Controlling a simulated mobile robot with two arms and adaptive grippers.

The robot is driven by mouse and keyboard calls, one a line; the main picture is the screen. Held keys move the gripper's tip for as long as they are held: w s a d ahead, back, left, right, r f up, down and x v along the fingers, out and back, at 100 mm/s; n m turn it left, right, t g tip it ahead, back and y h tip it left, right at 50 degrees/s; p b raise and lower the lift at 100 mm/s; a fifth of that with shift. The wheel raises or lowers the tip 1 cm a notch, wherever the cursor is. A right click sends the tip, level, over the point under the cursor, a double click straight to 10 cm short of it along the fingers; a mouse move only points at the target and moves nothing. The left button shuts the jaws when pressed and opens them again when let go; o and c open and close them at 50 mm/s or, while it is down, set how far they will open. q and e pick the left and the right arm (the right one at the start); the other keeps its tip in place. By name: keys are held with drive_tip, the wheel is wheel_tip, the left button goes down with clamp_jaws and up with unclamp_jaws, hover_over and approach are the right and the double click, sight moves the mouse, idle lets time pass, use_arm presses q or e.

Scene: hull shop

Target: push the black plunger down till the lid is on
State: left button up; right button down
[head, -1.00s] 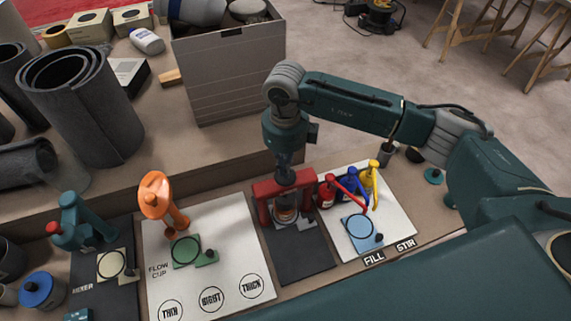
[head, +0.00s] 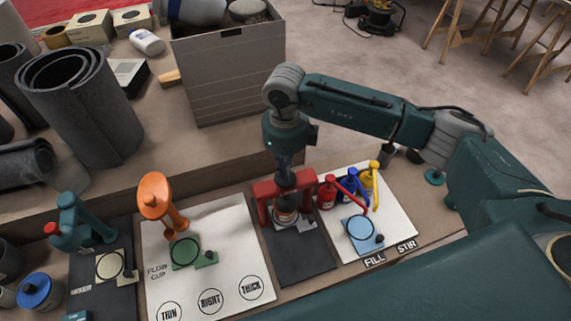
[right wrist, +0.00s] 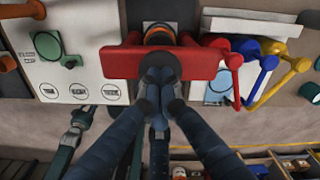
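The red press frame (head: 264,192) stands on a dark base plate (head: 305,262) in the head view. A small copper-coloured tin (head: 286,217) sits under its crossbar. My right gripper (head: 286,180) points down at the middle of the crossbar. In the right wrist view its fingertips (right wrist: 159,76) are together over the red crossbar (right wrist: 118,63); it looks shut. An orange rim (right wrist: 158,37) shows behind the crossbar.
Red, blue and yellow pump bottles (head: 327,195) stand close to the right of the press. An orange flow-cup stand (head: 154,190) is to the left on a white board (head: 228,262). A grey crate (head: 228,85) stands behind.

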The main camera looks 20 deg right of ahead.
wheel_tip(320, 180, up, 11)
drive_tip(key=p, duration=0.5)
drive_tip(key=shift+p, duration=0.4)
drive_tip(key=shift+s+f, duration=0.1)
drive_tip(key=shift+f, duration=0.05)
idle(0.6)
